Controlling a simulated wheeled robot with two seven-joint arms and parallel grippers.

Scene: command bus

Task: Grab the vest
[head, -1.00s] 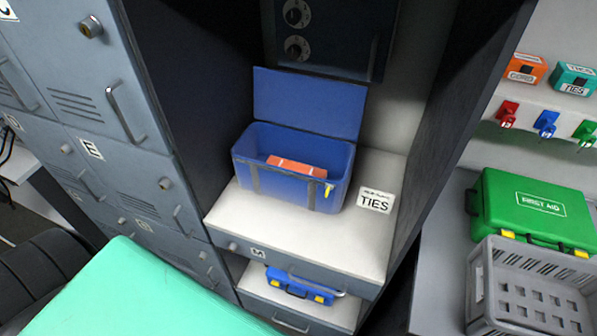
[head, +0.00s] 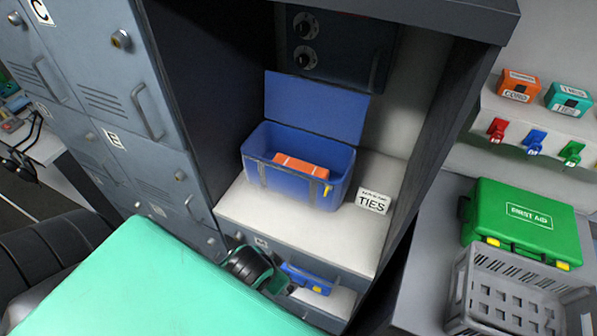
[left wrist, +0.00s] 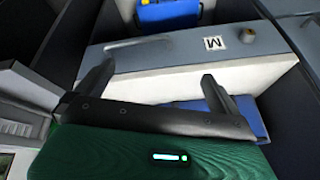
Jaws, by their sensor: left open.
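A folded orange-red item with pale stripes (head: 300,166), which may be the vest, lies in the open blue box (head: 295,189) on the white shelf. The box's lid (head: 315,108) stands up at the back. My left gripper (head: 281,284) is in front of and below the shelf, near the drawer marked M, well apart from the orange item. In the left wrist view my left gripper (left wrist: 157,76) has its fingers spread with nothing held. The orange item does not show there. My right gripper is not in view.
A small blue case (head: 307,279) lies below the shelf. A TIES card (head: 373,200) stands right of the box. Grey lockers (head: 100,100) stand left. A green first aid case (head: 522,218) and grey crate (head: 515,293) are right. The shelf's front is clear.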

